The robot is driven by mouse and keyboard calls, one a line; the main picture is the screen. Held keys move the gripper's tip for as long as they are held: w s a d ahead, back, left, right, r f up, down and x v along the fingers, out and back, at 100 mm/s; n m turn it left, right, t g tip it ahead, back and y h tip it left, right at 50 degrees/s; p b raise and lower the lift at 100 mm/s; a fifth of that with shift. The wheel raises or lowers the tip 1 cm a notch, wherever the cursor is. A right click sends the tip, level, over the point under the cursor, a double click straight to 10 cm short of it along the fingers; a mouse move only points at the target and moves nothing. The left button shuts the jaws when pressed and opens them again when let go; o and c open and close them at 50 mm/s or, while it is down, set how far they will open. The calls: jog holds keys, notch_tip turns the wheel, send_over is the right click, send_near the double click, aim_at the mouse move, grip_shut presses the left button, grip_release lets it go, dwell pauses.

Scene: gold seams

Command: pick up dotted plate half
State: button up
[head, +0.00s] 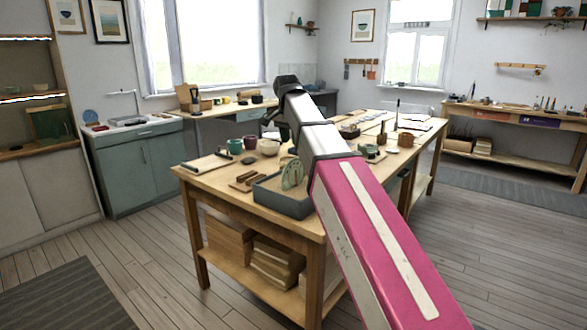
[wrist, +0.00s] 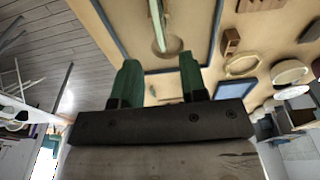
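The dotted plate half (head: 292,175) is pale green and stands upright in a grey tray (head: 278,201) at the near end of the wooden workbench. In the wrist view a thin pale green upright piece (wrist: 157,22), seemingly the same plate half edge-on, rises from the tray floor on a small tan base. My gripper (wrist: 160,68) has two green fingers spread wide apart, with nothing between them. The plate half lies beyond the fingertips, roughly in line with the gap and apart from them.
Left of the tray on the workbench (head: 222,185) are wooden blocks (head: 246,181), a green cup (head: 235,146), a purple cup (head: 250,142) and a cream bowl (head: 269,147). The tray's raised rim (wrist: 215,30) surrounds the plate half.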

aim_at(293, 160)
jog(key=shift+w+d+f, duration=0.15)
jog(key=shift+f, duration=1.3)
jog(key=shift+w+d+f, duration=0.1)
jog(key=shift+d+f, duration=0.05)
jog(key=shift+f, duration=1.25)
jog(key=shift+w+d+f, duration=0.15)
jog(key=shift+f, duration=1.3)
grip_shut()
